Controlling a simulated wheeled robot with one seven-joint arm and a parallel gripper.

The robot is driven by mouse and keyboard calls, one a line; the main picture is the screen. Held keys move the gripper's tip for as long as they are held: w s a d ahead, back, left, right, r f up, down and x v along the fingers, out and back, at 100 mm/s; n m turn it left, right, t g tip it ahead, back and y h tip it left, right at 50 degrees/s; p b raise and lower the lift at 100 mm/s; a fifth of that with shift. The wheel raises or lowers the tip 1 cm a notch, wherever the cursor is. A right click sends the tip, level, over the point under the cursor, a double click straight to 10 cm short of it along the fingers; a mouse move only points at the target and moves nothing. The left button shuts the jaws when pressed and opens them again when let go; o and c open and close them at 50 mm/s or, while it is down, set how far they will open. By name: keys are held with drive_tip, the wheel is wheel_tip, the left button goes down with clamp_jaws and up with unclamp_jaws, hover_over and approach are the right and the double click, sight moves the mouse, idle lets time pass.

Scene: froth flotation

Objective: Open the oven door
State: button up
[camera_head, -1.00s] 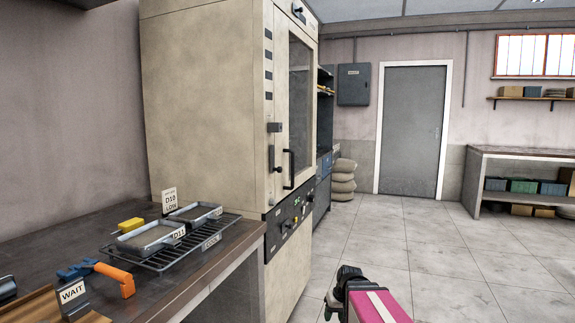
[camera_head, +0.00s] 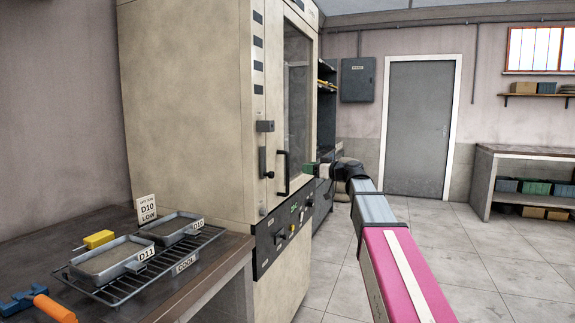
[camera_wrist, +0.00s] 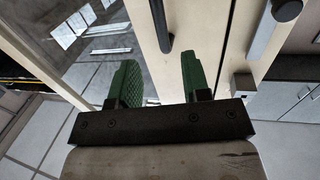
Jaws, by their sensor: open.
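The tall beige oven (camera_head: 190,110) stands at the left, its glazed door (camera_head: 297,95) facing right and looking shut. A black bar handle (camera_head: 283,172) is upright on the door. It also shows in the wrist view (camera_wrist: 161,25), ahead of my gripper and roughly in line with the gap between its fingers. My gripper (camera_wrist: 158,80) has two green fingers, open, with nothing between them. In the head view my gripper (camera_head: 310,168) is at handle height, to the right of the handle and apart from it.
A dark bench (camera_head: 110,225) at lower left holds a wire rack (camera_head: 120,290) with two trays labelled D10 and D11. A control panel (camera_head: 287,225) sits below the door. A shelf unit stands behind the oven. The tiled floor (camera_head: 480,265) at right is clear.

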drive_tip(key=x, duration=1.1)
drive_tip(key=shift+r, duration=0.5)
clamp_jaws()
